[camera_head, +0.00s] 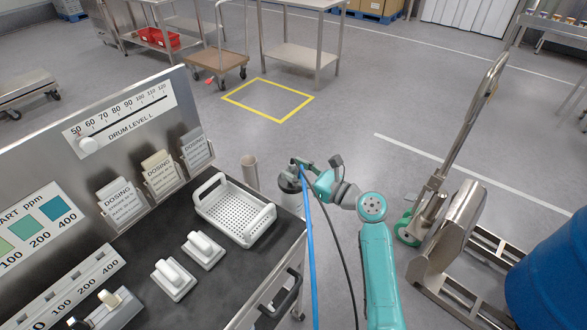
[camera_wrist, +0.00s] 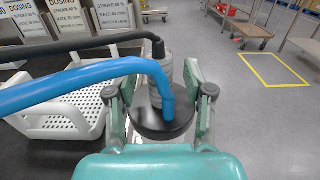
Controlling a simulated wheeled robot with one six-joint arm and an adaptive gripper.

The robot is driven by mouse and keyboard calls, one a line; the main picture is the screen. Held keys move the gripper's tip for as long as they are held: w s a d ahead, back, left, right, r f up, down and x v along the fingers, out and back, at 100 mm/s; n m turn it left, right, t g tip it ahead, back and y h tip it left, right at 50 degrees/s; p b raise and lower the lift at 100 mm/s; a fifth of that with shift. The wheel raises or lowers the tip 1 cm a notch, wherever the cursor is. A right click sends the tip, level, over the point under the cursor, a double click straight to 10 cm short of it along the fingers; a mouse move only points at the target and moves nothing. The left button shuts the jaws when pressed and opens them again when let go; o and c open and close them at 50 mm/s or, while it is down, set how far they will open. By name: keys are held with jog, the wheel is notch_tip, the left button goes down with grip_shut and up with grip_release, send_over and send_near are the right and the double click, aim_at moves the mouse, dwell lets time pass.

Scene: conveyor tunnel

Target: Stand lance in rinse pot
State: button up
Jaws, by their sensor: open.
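The lance shows in the wrist view as a grey ribbed cylinder (camera_wrist: 164,75) with a wide dark disc (camera_wrist: 165,124), with a blue hose and a black cable attached. In the head view its dark disc (camera_head: 288,184) is at my gripper (camera_head: 301,174). My gripper (camera_wrist: 158,78) is open, its fingers on either side of the lance; I cannot tell if they touch it. The rinse pot seems to be the upright grey cylinder (camera_head: 250,172) just left of my gripper, beside the bench's far edge. The lance's lower end is hidden.
A white perforated basket (camera_head: 235,210) sits on the dark bench top (camera_head: 150,245), with two white holders nearby. Dosing cards stand along the back panel. A blue drum (camera_head: 550,270) and a steel lifter (camera_head: 450,220) stand right. Open floor lies beyond.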

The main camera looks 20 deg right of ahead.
jog(key=v, duration=1.1)
dwell(0.4)
